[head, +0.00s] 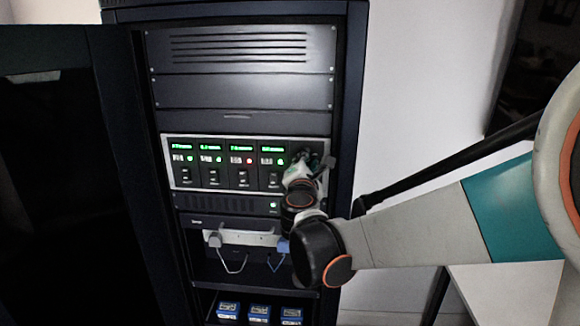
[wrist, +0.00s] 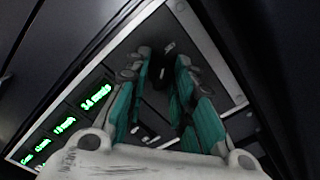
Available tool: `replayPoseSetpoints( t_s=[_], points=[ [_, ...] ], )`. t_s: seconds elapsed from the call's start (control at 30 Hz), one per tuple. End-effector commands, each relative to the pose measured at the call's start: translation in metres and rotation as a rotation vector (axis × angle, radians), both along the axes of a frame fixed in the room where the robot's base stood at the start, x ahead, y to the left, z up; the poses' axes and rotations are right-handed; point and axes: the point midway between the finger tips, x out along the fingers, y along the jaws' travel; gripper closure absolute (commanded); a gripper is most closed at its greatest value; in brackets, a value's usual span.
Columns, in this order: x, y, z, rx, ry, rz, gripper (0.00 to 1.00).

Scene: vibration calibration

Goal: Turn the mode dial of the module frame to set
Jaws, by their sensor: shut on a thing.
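The module frame (head: 222,191) is a silver-edged panel in the rack with several modules, each with a green-lit display and a black switch. Its right end also shows close up in the wrist view (wrist: 213,47). My gripper (head: 308,160) is at the right end of the frame and covers that part in the head view. In the wrist view my gripper (wrist: 162,64) has its teal-padded fingers on both sides of the dark mode dial (wrist: 160,72), shut on it. The dial's pointer and its setting labels cannot be read.
Below the frame are a black unit (head: 235,204) with a green light, a shelf with a grey-handled tray (head: 238,238), and several blue boxes (head: 260,312). Blank panels (head: 240,93) lie above. The dark rack door (head: 70,180) stands open at left.

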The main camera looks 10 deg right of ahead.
Motion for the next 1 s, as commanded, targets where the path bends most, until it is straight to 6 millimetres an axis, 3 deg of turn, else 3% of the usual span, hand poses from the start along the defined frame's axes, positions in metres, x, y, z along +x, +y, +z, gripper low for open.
replayPoseSetpoints(
  t_s=[0.3,0.83,0.87,0.9,0.93,1.0],
  points=[
    [-0.0005,-0.0002,-0.0008,0.112,-0.036,-0.001,1.0],
    [-0.0007,-0.0003,-0.0008,0.134,-0.043,-0.001,1.0],
    [-0.0006,-0.0003,-0.0008,0.134,-0.043,-0.001,0.73],
    [-0.0007,-0.0003,-0.0008,0.133,-0.042,-0.001,0.64],
    [-0.0006,-0.0003,-0.0008,0.133,-0.042,-0.001,0.57],
    [-0.0005,-0.0002,-0.0006,0.133,-0.042,-0.001,0.56]
  ],
)
